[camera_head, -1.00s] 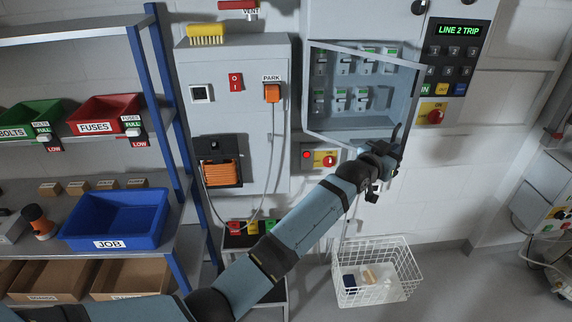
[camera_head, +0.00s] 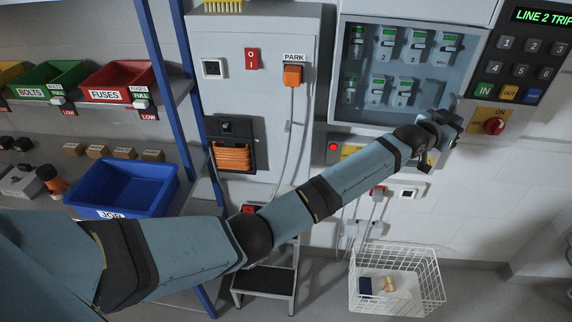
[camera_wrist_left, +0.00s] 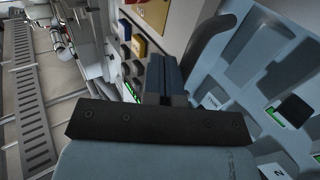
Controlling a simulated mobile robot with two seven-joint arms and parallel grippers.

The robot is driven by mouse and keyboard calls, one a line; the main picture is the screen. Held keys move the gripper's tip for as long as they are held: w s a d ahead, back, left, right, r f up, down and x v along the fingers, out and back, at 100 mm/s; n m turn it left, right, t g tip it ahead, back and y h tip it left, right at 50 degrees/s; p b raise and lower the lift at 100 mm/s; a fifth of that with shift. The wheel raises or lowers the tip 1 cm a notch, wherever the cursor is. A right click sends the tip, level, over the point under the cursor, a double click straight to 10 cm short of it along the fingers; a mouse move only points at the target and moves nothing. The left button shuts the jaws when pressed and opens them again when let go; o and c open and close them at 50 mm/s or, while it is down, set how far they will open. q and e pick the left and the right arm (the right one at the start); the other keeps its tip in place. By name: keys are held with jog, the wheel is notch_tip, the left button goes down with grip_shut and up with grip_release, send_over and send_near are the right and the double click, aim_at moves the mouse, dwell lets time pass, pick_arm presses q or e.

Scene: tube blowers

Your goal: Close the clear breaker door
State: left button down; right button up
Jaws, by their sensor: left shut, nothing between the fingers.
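The clear breaker door (camera_head: 380,64) has a pale frame and a see-through pane. It lies across the front of the grey breaker box, with two rows of breakers (camera_head: 412,52) visible behind it. I cannot tell whether a narrow gap is left at its right edge. My left gripper (camera_head: 450,124) is shut and empty at the lower right corner of the door; whether it touches is hidden. In the left wrist view its shut fingers (camera_wrist_left: 166,76) are beside a dark curved handle (camera_wrist_left: 207,45), with breakers (camera_wrist_left: 294,110) to the right. My right gripper is not in view.
A keypad (camera_head: 525,65) and a red rotary switch (camera_head: 493,126) are right of the box. A grey cabinet (camera_head: 255,120) with an orange plug (camera_head: 292,75) is left of it. A white wire basket (camera_head: 397,280) and a step stool (camera_head: 266,282) stand below.

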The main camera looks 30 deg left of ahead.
pick_arm(q)
jog(key=shift+w+a, duration=0.15)
jog(key=shift+w, duration=0.7)
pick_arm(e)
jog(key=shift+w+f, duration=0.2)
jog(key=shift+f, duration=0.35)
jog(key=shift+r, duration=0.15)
